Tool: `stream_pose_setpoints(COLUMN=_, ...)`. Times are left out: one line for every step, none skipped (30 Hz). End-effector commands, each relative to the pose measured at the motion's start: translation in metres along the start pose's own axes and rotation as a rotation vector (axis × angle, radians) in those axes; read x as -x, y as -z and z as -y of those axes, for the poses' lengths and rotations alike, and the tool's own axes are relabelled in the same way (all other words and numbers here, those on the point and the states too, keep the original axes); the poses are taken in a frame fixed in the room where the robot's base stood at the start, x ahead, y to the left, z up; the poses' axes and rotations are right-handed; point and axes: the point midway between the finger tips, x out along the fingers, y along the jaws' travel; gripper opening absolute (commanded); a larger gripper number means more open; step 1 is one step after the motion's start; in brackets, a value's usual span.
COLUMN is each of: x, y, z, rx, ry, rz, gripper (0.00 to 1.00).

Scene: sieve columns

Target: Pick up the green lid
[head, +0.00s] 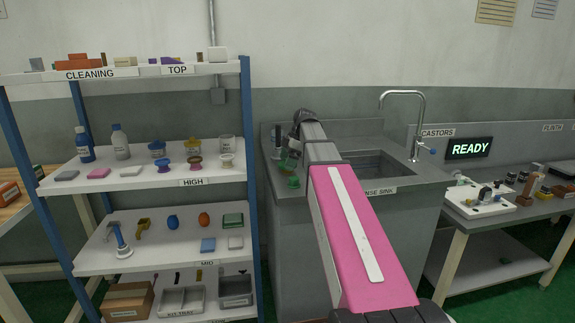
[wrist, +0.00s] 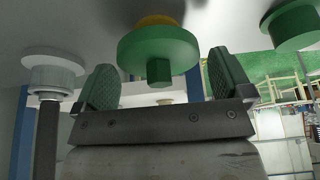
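In the wrist view, a green lid (wrist: 158,52), a round disc with a short knob, sits against something yellow (wrist: 158,20). My gripper (wrist: 163,82) is open, with one dark green finger pad on each side of the knob. Clear gaps show between the pads and the knob, and nothing is held. A second green round piece (wrist: 290,24) with a knob is at the upper right. In the head view, a small green piece (head: 293,182) stands on the counter left of the sink, under my arm's end. I cannot tell which green piece it is.
A white-grey round piece (wrist: 54,74) is close to the left finger in the wrist view. The rinse sink (head: 375,165) and its tap (head: 420,125) are right of my arm. A loaded shelf rack (head: 250,175) stands close on the left.

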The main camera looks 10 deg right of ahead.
Motion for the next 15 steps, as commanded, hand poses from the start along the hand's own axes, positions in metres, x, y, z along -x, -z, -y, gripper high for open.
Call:
stream_pose_setpoints(x=0.0001, y=0.0, z=0.0, rx=0.0, ry=0.0, rz=0.0, gripper=0.8)
stream_pose_setpoints(x=0.0002, y=-0.0001, z=0.0, rx=0.0, ry=0.0, rz=0.0, gripper=0.71)
stream_pose_setpoints(x=0.0002, y=0.0, z=0.0, rx=0.0, ry=0.0, rz=0.0, gripper=0.58)
stream_pose_setpoints(x=0.0002, y=-0.0001, z=0.0, rx=0.0, ry=0.0, rz=0.0, gripper=0.56)
stream_pose_setpoints(x=0.0002, y=-0.0001, z=0.0, rx=0.0, ry=0.0, rz=0.0, gripper=0.56)
stream_pose_setpoints(x=0.0002, y=-0.0001, z=0.0, rx=0.0, ry=0.0, rz=0.0, gripper=0.56)
stream_pose_setpoints(x=0.0003, y=-0.0001, z=0.0, rx=0.0, ry=0.0, rz=0.0, gripper=0.56)
stream_pose_setpoints(x=0.0003, y=-0.0001, z=0.0, rx=0.0, ry=0.0, rz=0.0, gripper=0.56)
stream_pose_setpoints(x=0.0003, y=-0.0001, z=0.0, rx=0.0, ry=0.0, rz=0.0, gripper=0.56)
stream_pose_setpoints(x=0.0003, y=-0.0001, z=0.0, rx=0.0, ry=0.0, rz=0.0, gripper=0.56)
stream_pose_setpoints(x=0.0003, y=-0.0001, z=0.0, rx=0.0, ry=0.0, rz=0.0, gripper=0.56)
stream_pose_setpoints(x=0.0004, y=-0.0001, z=0.0, rx=0.0, ry=0.0, rz=0.0, gripper=0.56)
stream_pose_setpoints(x=0.0007, y=0.0001, z=0.0, rx=0.0, ry=0.0, rz=0.0, gripper=0.56)
stream_pose_setpoints(x=0.0014, y=0.0003, z=-0.0001, rx=0.0, ry=0.0, rz=0.0, gripper=0.56)
stream_pose_setpoints(x=0.003, y=0.001, z=-0.0003, rx=0.0, ry=-0.001, rz=0.0, gripper=0.56)
